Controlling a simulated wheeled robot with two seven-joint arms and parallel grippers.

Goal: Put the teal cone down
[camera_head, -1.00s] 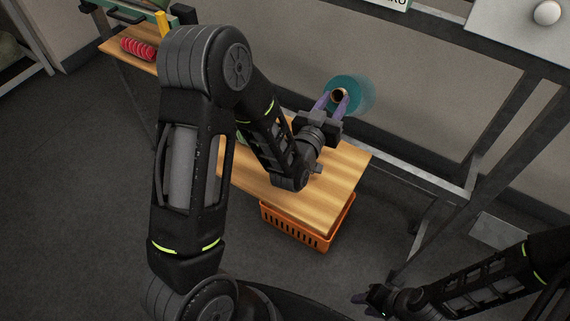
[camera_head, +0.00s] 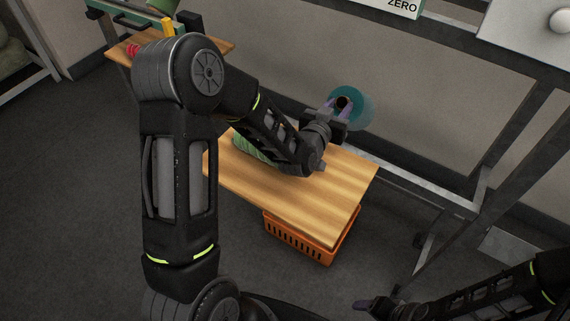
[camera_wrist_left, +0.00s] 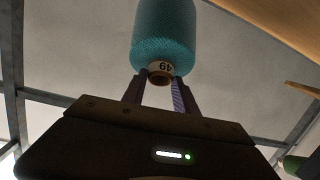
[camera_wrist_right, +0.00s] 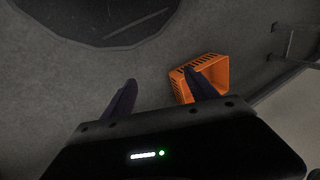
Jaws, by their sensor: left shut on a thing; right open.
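The teal cone (camera_head: 357,108) is held beyond the far edge of the wooden board (camera_head: 340,190) in the head view. My left gripper (camera_head: 342,107) is shut on the narrow end of its core. In the left wrist view the teal cone (camera_wrist_left: 165,35) stands out between and past the fingertips (camera_wrist_left: 158,82), with a "49" label on its core end. My right gripper (camera_head: 370,305) is low at the bottom right of the head view, and in the right wrist view its fingers (camera_wrist_right: 160,92) are apart and empty.
An orange basket (camera_head: 300,238) sits below the board's front edge. A green thing (camera_head: 250,147) lies on the board, partly hidden by my left arm. A red thing (camera_head: 133,49) is on the far left board. Grey metal frame posts (camera_head: 505,130) stand at right.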

